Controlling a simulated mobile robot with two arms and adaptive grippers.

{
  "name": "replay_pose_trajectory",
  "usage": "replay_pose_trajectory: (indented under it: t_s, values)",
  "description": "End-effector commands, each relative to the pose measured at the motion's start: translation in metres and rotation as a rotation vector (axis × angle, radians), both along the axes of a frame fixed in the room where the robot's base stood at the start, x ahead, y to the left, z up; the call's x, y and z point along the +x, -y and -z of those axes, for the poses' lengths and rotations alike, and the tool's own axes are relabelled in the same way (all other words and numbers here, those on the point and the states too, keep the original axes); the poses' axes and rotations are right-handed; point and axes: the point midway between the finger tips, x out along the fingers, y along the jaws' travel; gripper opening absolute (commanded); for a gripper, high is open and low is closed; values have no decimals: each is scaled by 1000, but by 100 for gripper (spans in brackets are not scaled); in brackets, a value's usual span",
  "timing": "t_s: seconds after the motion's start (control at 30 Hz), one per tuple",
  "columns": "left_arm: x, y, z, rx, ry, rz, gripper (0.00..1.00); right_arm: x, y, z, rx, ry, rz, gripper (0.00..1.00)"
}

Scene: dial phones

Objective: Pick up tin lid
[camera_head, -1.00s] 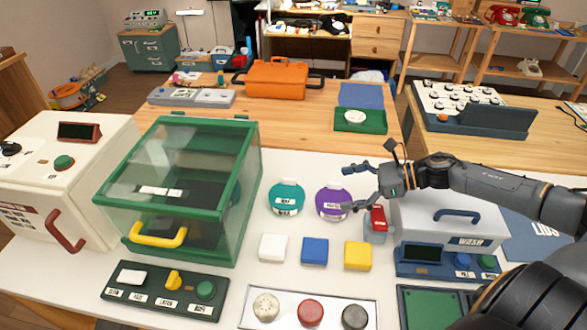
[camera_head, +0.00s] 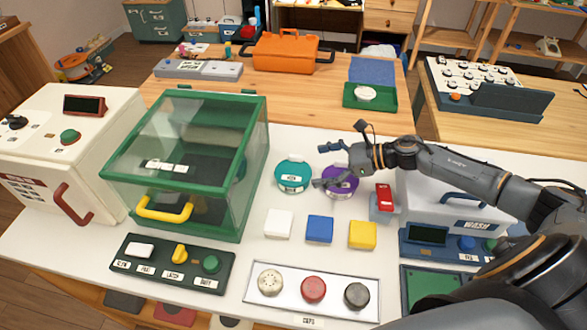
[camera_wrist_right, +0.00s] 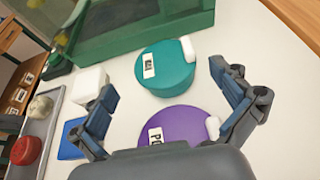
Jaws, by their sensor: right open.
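Two round lidded tins stand side by side on the white table. The teal tin lid (camera_head: 293,174) is on the left and the purple tin lid (camera_head: 350,183) is on the right; each has a white label and a small white tab at its edge. My right gripper (camera_head: 322,165) is open and empty, above the tins, with its lower finger in front of part of the purple lid. In the right wrist view, the teal lid (camera_wrist_right: 165,68) lies ahead between the spread fingers, and the purple lid (camera_wrist_right: 180,128) is nearer, partly hidden by the gripper body. My left gripper is out of view.
A green glass-walled box (camera_head: 252,170) stands left of the tins. White (camera_head: 278,224), blue (camera_head: 320,229) and yellow (camera_head: 362,235) blocks lie in front. A red-topped grey object (camera_head: 384,198) and the wash box (camera_head: 455,215) are on the right.

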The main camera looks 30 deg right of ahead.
Motion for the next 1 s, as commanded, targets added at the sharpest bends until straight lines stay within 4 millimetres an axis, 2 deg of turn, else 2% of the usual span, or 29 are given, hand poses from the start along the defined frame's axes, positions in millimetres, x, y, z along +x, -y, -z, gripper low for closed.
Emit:
replay_pose_trajectory:
  t_s: [0.3,0.63,0.67,0.87,1.0]
  values:
    - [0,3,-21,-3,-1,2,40,25,-29,16,4,0,0,100]
    - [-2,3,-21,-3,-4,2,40,29,-36,23,-1,-1,-1,100]
    - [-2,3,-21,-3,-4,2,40,29,-36,23,-1,-1,-1,98]
    - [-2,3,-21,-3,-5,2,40,29,-36,23,-1,-1,-1,57]
    - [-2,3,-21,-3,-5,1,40,29,-35,23,-1,-1,-1,56]
